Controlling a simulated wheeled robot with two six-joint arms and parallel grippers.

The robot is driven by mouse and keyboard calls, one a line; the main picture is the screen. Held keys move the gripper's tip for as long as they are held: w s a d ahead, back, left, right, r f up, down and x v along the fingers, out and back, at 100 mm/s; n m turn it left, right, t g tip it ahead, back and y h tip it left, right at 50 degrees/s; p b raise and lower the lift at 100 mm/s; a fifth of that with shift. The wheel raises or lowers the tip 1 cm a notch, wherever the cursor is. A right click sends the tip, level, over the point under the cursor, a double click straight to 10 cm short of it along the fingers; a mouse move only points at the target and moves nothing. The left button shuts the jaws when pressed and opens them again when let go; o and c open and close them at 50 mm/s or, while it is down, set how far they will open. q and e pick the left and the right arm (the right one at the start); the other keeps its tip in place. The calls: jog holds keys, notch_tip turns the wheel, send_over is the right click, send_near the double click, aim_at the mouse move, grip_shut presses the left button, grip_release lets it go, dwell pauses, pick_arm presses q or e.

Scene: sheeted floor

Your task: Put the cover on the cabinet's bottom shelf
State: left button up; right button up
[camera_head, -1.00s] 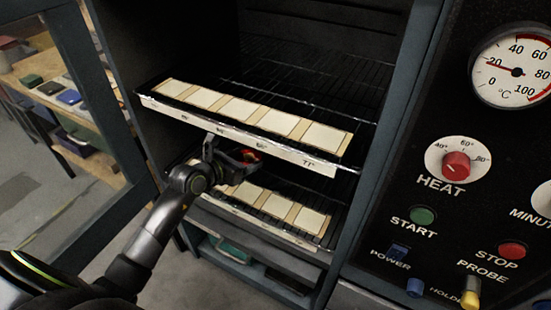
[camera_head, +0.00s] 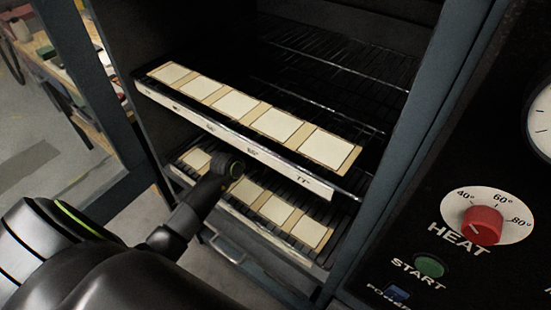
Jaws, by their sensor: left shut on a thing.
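The cabinet (camera_head: 395,150) stands open in front of me. Its upper wire shelf (camera_head: 310,95) carries a board with a row of cream squares and a white label strip along the front. The bottom shelf (camera_head: 300,240) carries a similar row, partly hidden by the upper shelf and my arm. My left gripper (camera_head: 232,168) reaches in at the front of the gap between the two shelves, over the bottom row. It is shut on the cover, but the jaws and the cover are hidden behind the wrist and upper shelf. My right gripper is out of view.
The open glazed door (camera_head: 85,90) stands left of my arm. A control panel (camera_head: 430,215) with a red heat knob (camera_head: 483,225) is at the right. Under the bottom shelf is a handle (camera_head: 228,249). The shelf gap is narrow; the upper shelf's rear is bare.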

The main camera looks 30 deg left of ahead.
pick_arm(q)
jog(key=shift+f, duration=0.4)
notch_tip(320, 180, down, 2)
jog(key=shift+f+b, duration=0.25)
jog(key=shift+b, duration=0.35)
jog(key=shift+f, duration=0.35)
jog(key=o, duration=1.1)
jog(key=shift+f, duration=0.1)
jog(key=shift+o, duration=0.2)
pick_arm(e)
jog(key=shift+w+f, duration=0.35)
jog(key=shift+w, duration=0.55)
